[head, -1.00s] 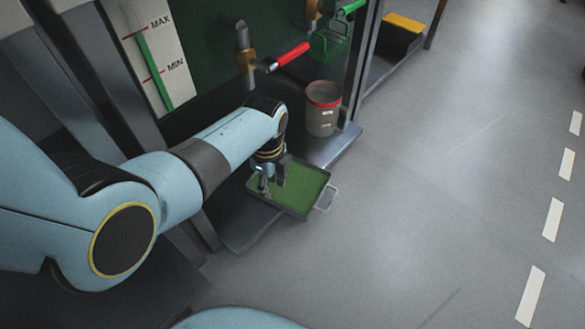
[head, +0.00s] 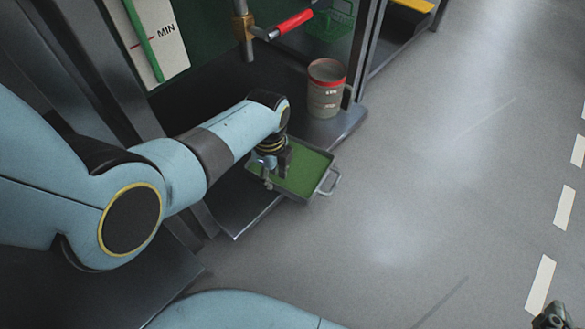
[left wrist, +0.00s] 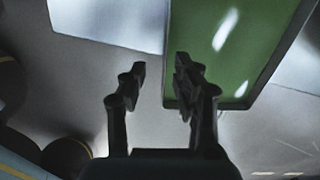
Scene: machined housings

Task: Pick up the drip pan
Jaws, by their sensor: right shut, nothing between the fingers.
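The drip pan (head: 305,178) is a shallow grey tray with a green inside and a wire handle on its right end. It is at the ledge's front edge, partly sticking out over the floor; I cannot tell whether it touches the ledge. My left gripper (head: 268,179) points down at the pan's left side and hides part of it. In the left wrist view the left gripper's fingers (left wrist: 160,80) are apart, with the pan's rim (left wrist: 167,92) showing between them and the green inside (left wrist: 225,45) beyond the right finger. My right gripper (head: 553,319) is shut and empty at the bottom right corner, partly cut off.
A grey can with a red rim (head: 326,92) stands on the dark ledge (head: 238,218) behind the pan. A red-handled valve lever (head: 293,22) and a green basket (head: 333,22) are above. A level gauge (head: 160,40) is at upper left. The floor to the right is clear.

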